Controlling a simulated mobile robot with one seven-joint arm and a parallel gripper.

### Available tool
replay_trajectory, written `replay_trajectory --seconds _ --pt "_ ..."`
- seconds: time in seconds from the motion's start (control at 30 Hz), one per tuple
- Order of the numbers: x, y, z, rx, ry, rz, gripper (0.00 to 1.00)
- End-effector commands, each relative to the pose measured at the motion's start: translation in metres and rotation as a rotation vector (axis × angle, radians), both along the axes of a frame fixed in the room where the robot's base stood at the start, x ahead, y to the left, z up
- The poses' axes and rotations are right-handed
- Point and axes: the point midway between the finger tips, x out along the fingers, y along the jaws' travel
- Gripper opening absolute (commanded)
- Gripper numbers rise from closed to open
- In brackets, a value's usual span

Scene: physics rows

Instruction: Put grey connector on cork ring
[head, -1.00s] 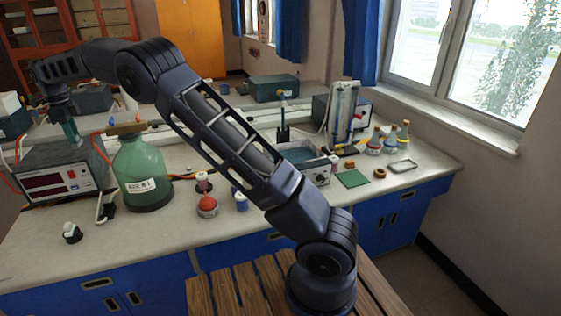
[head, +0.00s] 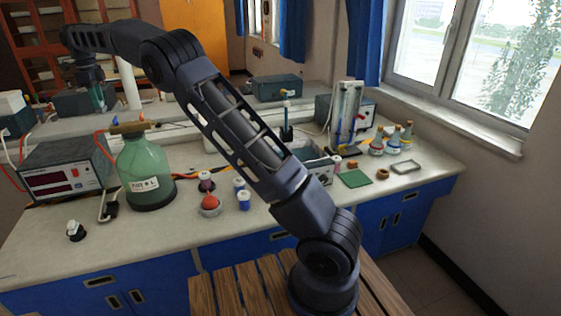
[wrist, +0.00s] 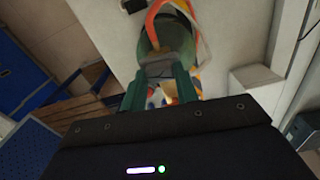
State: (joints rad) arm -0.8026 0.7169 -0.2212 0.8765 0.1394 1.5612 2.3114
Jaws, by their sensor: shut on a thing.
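My gripper (head: 98,96) is high at the far left in the head view, above the bench and behind the electronic box. In the wrist view, its green fingers (wrist: 160,85) are closed on a small grey piece, the grey connector (wrist: 159,66), at their tips. The connector is hard to make out in the head view. The cork ring (head: 383,174) is a small brown ring lying on the right part of the bench, right of the green square mat. My gripper is far from it, and nothing is seen on the ring.
A green bottle (head: 146,178) with tubing stands right of the electronic box (head: 66,172). The green mat (head: 355,178), a shallow grey tray (head: 406,167) and several flasks (head: 392,141) surround the ring. Small jars (head: 243,199) stand mid-bench.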

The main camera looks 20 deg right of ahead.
Motion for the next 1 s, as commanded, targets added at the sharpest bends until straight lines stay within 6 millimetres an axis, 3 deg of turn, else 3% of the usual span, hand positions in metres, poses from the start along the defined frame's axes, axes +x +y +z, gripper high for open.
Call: replay_trajectory --seconds 0.2,0.5,0.8,1.0 --pt "0.048 -0.078 0.002 -0.004 -0.002 -0.096 0.08" --pt "0.103 -0.198 0.003 -0.008 -0.004 -0.232 0.08" --pt "0.138 -0.325 0.005 -0.012 -0.006 -0.371 0.08" --pt "0.15 -0.413 0.006 -0.014 -0.006 -0.466 0.08"
